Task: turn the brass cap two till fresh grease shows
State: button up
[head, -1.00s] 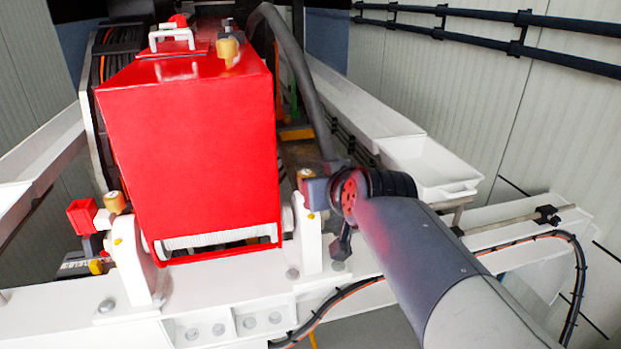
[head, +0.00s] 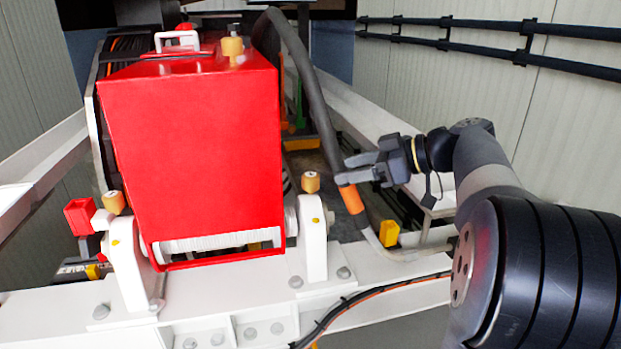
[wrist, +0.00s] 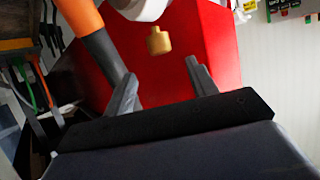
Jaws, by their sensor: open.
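Three brass caps show in the head view: one on top of the red housing (head: 231,47), one on the left white bearing (head: 114,202), and one on the right white bearing (head: 311,181). No number is readable, so I cannot tell which is cap two. My gripper (head: 346,170) is open and empty, to the right of the right cap and pointing left toward it, apart from it. In the wrist view, a brass cap (wrist: 158,41) shows beyond the open fingers (wrist: 161,72), roughly between them, against the red housing. No grease is discernible on any cap.
A yellow block (head: 389,233) is on the right. A white beam (head: 245,300) runs along the front. Black rails line the right wall.

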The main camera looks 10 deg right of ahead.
aim_at(311, 179)
jog(key=p+x, duration=0.2)
jog(key=x, duration=0.7)
jog(key=shift+w+a+f, duration=0.15)
jog(key=shift+a+f, duration=0.05)
jog(key=c, duration=1)
jog(key=shift+f+m+t+h+b, duration=0.15)
jog(key=shift+m+t+h+b, duration=0.2)
jog(key=shift+b, duration=0.6)
